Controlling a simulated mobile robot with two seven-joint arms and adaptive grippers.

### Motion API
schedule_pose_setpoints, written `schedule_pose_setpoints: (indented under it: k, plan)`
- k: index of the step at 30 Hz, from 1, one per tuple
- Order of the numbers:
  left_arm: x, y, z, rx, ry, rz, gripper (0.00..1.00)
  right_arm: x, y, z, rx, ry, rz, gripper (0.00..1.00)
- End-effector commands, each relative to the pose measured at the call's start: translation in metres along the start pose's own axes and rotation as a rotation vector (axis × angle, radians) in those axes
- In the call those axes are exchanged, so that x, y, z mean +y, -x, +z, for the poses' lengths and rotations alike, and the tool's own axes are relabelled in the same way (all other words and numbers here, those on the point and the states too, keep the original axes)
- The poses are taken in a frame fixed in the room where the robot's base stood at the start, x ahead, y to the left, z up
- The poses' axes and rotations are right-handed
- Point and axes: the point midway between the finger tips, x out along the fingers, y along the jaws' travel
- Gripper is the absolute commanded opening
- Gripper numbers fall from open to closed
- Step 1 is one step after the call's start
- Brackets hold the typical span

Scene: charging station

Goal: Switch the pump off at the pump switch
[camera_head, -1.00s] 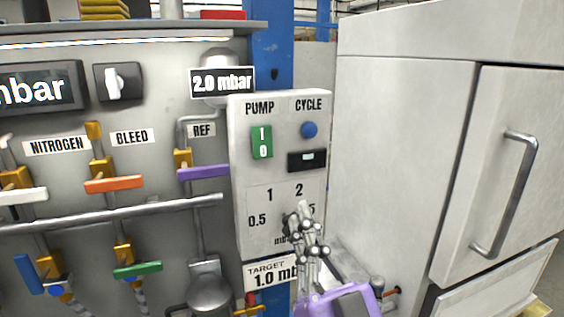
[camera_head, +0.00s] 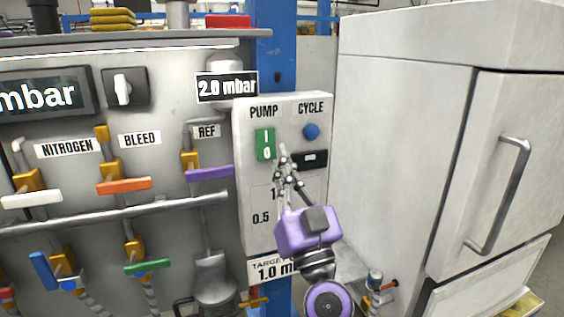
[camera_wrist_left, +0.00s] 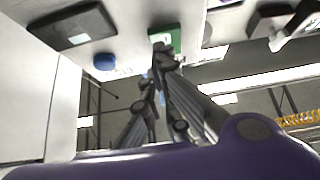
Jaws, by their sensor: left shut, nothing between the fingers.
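The pump switch (camera_head: 265,144) is a green rocker marked I and 0 under the word PUMP on a light grey control box (camera_head: 243,200). It also shows in the left wrist view (camera_wrist_left: 168,38), just beyond the fingertips. My left gripper (camera_head: 283,152), with a purple body, is shut and empty. Its tips are close to the lower right of the switch; whether they touch it I cannot tell. The gripper hides part of the dial scale below. My right gripper is not in view.
A blue cycle button (camera_head: 311,131) and a small black display (camera_head: 312,159) sit right of the switch. A panel with coloured valve handles, among them a purple one (camera_head: 210,173), is at the left. A white cabinet (camera_head: 400,150) stands at the right.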

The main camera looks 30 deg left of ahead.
Motion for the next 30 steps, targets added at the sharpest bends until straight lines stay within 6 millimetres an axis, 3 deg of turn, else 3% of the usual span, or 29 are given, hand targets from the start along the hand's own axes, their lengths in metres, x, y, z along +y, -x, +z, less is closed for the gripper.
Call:
schedule_pose_setpoints:
  k: [7, 21, 26, 30]
  plan:
    - [0.000, -0.008, 0.008, 0.001, 0.000, 0.000, 0.00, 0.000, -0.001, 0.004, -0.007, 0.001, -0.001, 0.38]
    - [-0.001, -0.011, 0.016, 0.068, -0.005, -0.005, 0.00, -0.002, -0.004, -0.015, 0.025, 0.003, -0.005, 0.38]
    - [0.001, -0.009, 0.030, 0.188, -0.007, 0.003, 0.00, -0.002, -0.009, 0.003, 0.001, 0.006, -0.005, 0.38]
    - [0.000, -0.012, 0.025, 0.196, 0.002, -0.002, 0.00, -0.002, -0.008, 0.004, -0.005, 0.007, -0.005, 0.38]
